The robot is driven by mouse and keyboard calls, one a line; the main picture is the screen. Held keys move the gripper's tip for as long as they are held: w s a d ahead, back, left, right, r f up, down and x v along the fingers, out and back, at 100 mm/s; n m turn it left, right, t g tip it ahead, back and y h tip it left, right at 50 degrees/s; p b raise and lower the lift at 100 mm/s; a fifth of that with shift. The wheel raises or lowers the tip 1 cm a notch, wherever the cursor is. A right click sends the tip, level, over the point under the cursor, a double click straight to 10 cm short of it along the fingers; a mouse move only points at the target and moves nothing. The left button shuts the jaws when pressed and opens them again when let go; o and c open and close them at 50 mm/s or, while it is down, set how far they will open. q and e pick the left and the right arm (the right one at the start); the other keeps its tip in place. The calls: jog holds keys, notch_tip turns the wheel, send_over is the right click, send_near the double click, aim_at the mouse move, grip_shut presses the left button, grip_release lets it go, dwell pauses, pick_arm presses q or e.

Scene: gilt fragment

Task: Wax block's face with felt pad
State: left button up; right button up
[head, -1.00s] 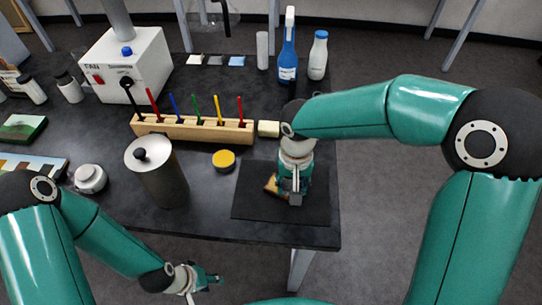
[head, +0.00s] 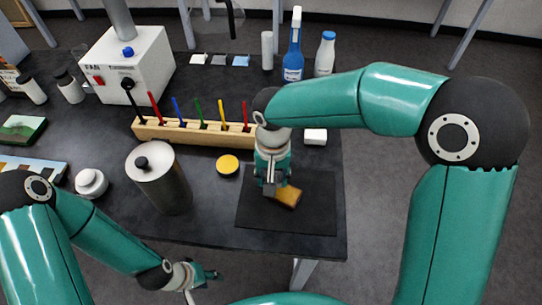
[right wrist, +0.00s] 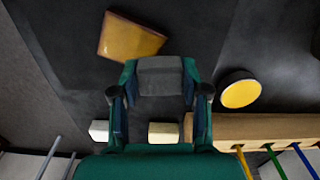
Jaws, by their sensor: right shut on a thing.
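The gilt-yellow block (head: 288,197) lies flat on the black mat (head: 316,222). In the right wrist view the block (right wrist: 130,40) is at the upper left, turned at an angle. My right gripper (head: 269,188) is over the mat at the block's left in the head view and hides part of it. In the right wrist view my right gripper (right wrist: 160,85) is shut on the grey felt pad (right wrist: 160,72). The pad appears beside the block; whether they touch, I cannot tell. My left gripper (head: 203,284) is open and empty, off the table's front edge.
A yellow-topped tin (head: 228,164) stands left of the mat. A wooden rack (head: 190,133) with several coloured tools is behind it. A white block (head: 315,137) lies behind the mat. A grey canister (head: 160,180) stands to the left. Bottles (head: 293,60) stand at the back.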

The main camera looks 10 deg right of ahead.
jog(key=shift+s+r+p, duration=0.2)
jog(key=shift+r+p, duration=0.3)
jog(key=shift+r, duration=0.65)
jog(key=shift+w+r+p, duration=0.15)
jog(key=shift+r+p, duration=0.4)
jog(key=shift+r, duration=0.15)
jog(key=shift+r+p, duration=0.9)
jog(key=shift+r, duration=0.45)
pick_arm(q)
notch_tip(320, 180, up, 4)
jog(key=shift+s+r, duration=0.1)
jog(key=shift+r, duration=0.15)
jog(key=shift+s, duration=0.15)
pick_arm(e)
jog(key=shift+s+d+f, duration=0.1)
jog(key=shift+s, duration=0.1)
